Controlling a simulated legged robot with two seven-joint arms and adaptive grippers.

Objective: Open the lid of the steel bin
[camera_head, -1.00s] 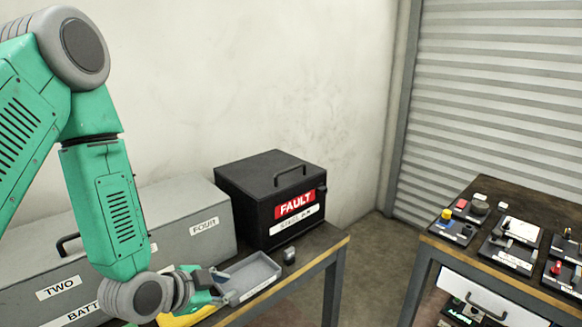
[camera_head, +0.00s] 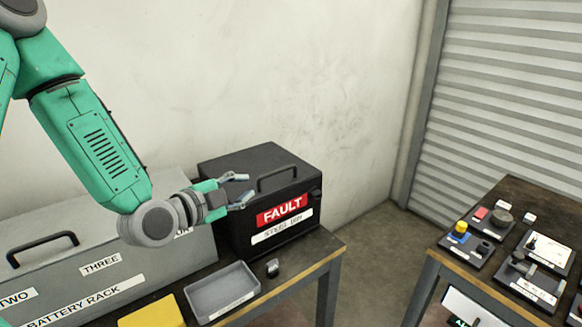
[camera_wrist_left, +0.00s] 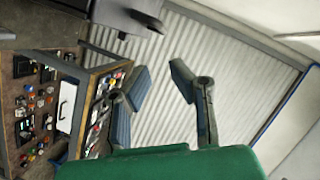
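The steel bin (camera_head: 240,225) is a black box with a red FAULT label and a white label on its front. It stands on the bench against the wall, and its lid (camera_head: 235,165) is shut. A bar handle (camera_head: 277,179) rises from the lid. My left gripper (camera_head: 243,188) is open at the bin's left front, its fingers pointing right towards the handle, with nothing between them. Whether the fingers touch the bin cannot be told. The left wrist view shows both fingers (camera_wrist_left: 158,88) spread apart, with a dark box edge above. My right gripper is out of view.
A grey battery rack (camera_head: 100,265) stands left of the bin. A second table (camera_head: 535,215) with several small parts stands right, across a floor gap.

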